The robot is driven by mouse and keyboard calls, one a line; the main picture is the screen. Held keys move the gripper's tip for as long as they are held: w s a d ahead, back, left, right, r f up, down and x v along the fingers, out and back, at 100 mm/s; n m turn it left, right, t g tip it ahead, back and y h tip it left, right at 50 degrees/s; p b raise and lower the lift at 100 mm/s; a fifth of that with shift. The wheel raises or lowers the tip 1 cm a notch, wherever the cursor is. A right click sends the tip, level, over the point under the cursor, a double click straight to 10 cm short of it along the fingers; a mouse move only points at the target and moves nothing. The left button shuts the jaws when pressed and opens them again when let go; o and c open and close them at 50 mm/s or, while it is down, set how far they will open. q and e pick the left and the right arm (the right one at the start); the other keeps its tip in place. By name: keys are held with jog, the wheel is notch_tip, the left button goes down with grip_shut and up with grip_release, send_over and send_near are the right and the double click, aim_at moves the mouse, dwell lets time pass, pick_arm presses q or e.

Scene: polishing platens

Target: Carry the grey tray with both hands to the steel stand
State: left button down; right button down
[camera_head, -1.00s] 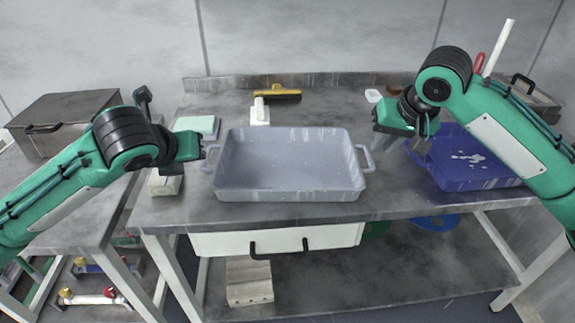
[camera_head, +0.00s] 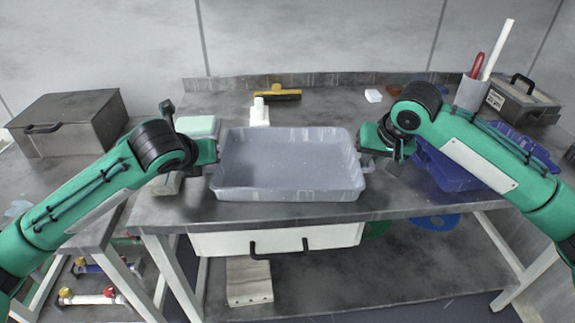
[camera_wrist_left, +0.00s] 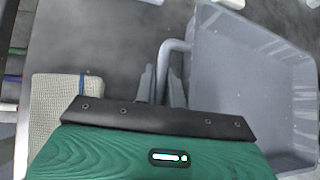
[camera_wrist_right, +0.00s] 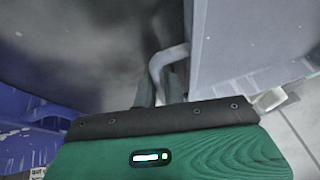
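The grey tray (camera_head: 290,193) sits level on the metal workbench in the head view and looks empty. My left gripper (camera_head: 211,151) is at its left handle; in the left wrist view the fingers (camera_wrist_left: 160,88) stand open on either side of the handle bar (camera_wrist_left: 174,45). My right gripper (camera_head: 364,151) is at the right handle; in the right wrist view its open fingers (camera_wrist_right: 162,86) straddle that handle (camera_wrist_right: 168,54). The grippers mostly hide both handles in the head view. I cannot tell which surface is the steel stand.
A side table (camera_head: 45,175) at left bears a lidded steel box (camera_head: 70,120). A blue tray (camera_head: 445,178) is right of the grey tray. A white bottle (camera_head: 260,112) and yellow-handled tool (camera_head: 280,94) lie behind. A pale block (camera_head: 198,126) is by my left gripper.

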pick_arm(q)
jog(key=shift+r, duration=0.2)
pick_arm(e)
jog(key=shift+r, duration=0.2)
